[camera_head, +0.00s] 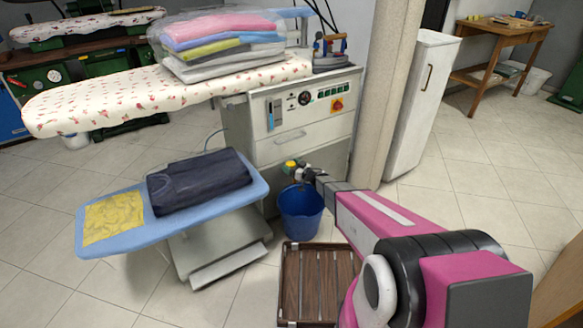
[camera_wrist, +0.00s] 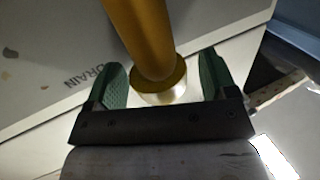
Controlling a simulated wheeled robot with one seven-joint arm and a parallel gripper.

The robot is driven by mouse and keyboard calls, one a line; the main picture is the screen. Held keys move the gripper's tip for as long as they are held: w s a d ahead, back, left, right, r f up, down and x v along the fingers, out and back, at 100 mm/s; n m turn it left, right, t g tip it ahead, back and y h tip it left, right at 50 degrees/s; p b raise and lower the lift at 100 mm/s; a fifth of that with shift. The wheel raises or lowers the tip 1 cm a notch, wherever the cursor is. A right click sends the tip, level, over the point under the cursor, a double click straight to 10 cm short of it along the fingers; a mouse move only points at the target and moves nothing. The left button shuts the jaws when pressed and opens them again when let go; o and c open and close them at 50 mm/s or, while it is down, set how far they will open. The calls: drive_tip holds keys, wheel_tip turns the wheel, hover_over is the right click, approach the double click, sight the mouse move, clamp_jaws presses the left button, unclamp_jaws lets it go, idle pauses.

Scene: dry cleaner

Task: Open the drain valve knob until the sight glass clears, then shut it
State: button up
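In the wrist view a brass-coloured rod (camera_wrist: 142,35) with a round, paler end (camera_wrist: 160,92) lies between the two green pads of my gripper (camera_wrist: 160,85). The pads stand apart, with a gap showing on both sides of the round end. The word DRAIN (camera_wrist: 85,77) is printed on the panel beside it. In the head view my gripper (camera_head: 301,172) is at a small yellow knob (camera_head: 290,165) low on the front of the ironing station (camera_head: 330,130). A narrow upright blue strip (camera_head: 270,117) on its panel may be the sight glass; its clarity is too small to judge.
A blue bucket (camera_head: 300,218) stands on the floor below the knob. A brown slatted crate (camera_head: 317,280) is in front of it. A blue padded board (camera_head: 125,240) with dark folded cloth (camera_head: 200,182) is at left. A pillar (camera_head: 385,90) stands close at right.

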drive_tip(key=v, duration=1)
drive_tip(key=shift+s+d, duration=0.25)
drive_tip(key=shift+d, duration=0.05)
drive_tip(key=shift+s+a+r+m+t+h, duration=0.5)
drive_tip(key=shift+s+a+m+t+h, duration=1.05)
drive_tip(key=shift+m+t+h, duration=0.9)
drive_tip(key=x, duration=1.1)
drive_tip(key=shift+w+f, duration=0.1)
drive_tip(key=shift+f, duration=0.1)
